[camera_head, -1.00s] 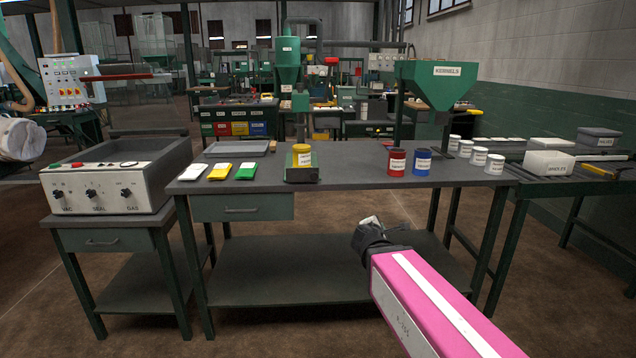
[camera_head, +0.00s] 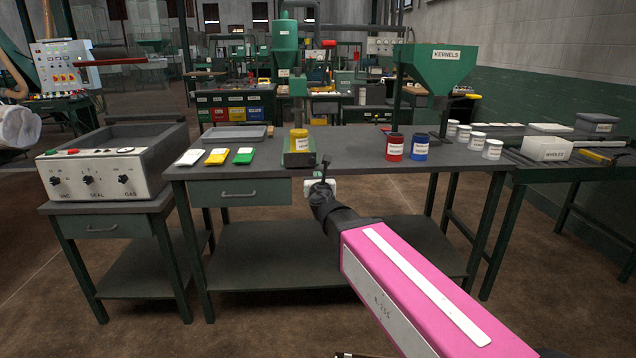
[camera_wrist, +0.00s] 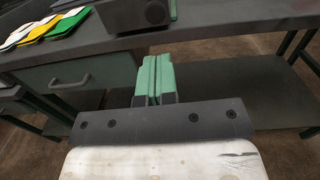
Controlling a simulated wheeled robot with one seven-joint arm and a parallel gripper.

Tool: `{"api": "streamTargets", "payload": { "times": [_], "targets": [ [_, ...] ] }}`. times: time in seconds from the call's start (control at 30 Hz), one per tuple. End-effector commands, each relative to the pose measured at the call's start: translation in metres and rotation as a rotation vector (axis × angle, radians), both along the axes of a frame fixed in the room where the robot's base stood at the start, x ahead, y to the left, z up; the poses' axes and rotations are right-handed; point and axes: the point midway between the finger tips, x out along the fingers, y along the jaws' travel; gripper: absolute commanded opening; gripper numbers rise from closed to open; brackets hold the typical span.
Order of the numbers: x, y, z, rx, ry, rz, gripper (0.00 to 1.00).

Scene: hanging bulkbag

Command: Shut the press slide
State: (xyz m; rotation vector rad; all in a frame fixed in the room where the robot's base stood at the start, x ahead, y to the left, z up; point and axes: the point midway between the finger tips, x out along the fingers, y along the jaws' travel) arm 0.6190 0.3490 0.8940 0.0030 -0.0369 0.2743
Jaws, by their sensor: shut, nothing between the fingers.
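No part is labelled press slide, and I cannot tell for sure which one it is. A green-and-grey device (camera_head: 299,160) with a yellow jar (camera_head: 299,139) on it stands at the bench's front edge; its dark front block (camera_wrist: 132,14) shows at the top of the wrist view. My gripper (camera_head: 322,176) is in front of the bench edge, just below and right of this device, apart from it as far as I can see. Its green fingers (camera_wrist: 154,78) are shut together and empty. A drawer (camera_head: 239,192) sits under the bench top, left of my gripper.
The bench (camera_head: 345,143) carries white, yellow and green packets (camera_head: 216,157), a grey tray (camera_head: 233,135), red (camera_head: 393,147) and blue (camera_head: 420,147) jars. A sealing machine (camera_head: 105,172) stands left, a kernels hopper (camera_head: 440,72) at the back right. The floor in front is partly clear.

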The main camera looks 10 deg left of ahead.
Motion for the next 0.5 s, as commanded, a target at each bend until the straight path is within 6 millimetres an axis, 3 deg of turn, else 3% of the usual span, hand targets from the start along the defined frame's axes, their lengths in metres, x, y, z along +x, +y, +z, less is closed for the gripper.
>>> {"api": "streamTargets", "payload": {
  "times": [0.03,0.3,0.5],
  "targets": [
    [0.014,0.005,0.000,0.000,0.000,-0.001,0.00],
    [0.063,0.018,0.002,0.001,0.000,-0.001,0.00],
    [0.090,0.025,0.003,0.002,0.001,-0.001,0.00]
  ]
}}
